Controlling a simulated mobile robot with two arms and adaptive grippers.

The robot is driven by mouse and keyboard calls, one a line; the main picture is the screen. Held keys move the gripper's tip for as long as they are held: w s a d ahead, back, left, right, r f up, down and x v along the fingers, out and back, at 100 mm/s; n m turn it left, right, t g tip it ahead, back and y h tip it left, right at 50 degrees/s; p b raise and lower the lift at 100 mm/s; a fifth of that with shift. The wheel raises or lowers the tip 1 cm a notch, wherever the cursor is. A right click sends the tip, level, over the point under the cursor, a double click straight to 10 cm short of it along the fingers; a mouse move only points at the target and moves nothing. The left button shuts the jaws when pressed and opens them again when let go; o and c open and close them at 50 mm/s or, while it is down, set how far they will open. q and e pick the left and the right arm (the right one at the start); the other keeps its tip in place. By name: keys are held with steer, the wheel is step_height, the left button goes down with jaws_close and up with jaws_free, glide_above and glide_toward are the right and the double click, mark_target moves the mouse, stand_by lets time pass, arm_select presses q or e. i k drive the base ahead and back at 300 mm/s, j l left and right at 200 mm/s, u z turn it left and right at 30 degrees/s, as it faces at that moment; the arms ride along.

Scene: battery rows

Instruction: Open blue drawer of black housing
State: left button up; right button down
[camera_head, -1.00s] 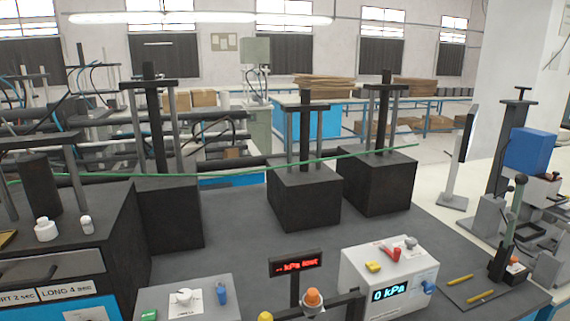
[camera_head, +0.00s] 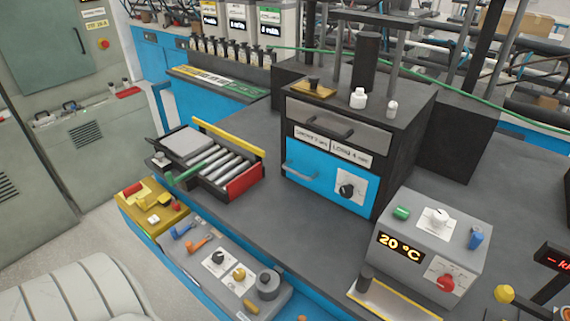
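The black housing (camera_head: 407,125) stands on the dark grey worktop, right of centre. Its front holds a grey drawer (camera_head: 372,137) with a dark handle on top and a blue drawer (camera_head: 325,187) below. The blue drawer has a bar handle (camera_head: 302,171) at its left and a black knob on a white plate (camera_head: 347,190) at its right. It sits flush with the housing front and looks shut. Neither of my grippers is in view.
A roller tray (camera_head: 217,165) with a yellow rail stands left of the housing. A grey box with a "20 °C" display (camera_head: 430,245) stands in front, to the right. A control panel (camera_head: 230,270) runs along the front edge. Bare worktop lies before the drawer.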

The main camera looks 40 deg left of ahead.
mark_target(323, 173)
steer(key=u, duration=0.9)
steer(key=k+j, duration=0.1)
steer(key=j, duration=0.35)
steer(key=u, duration=0.05)
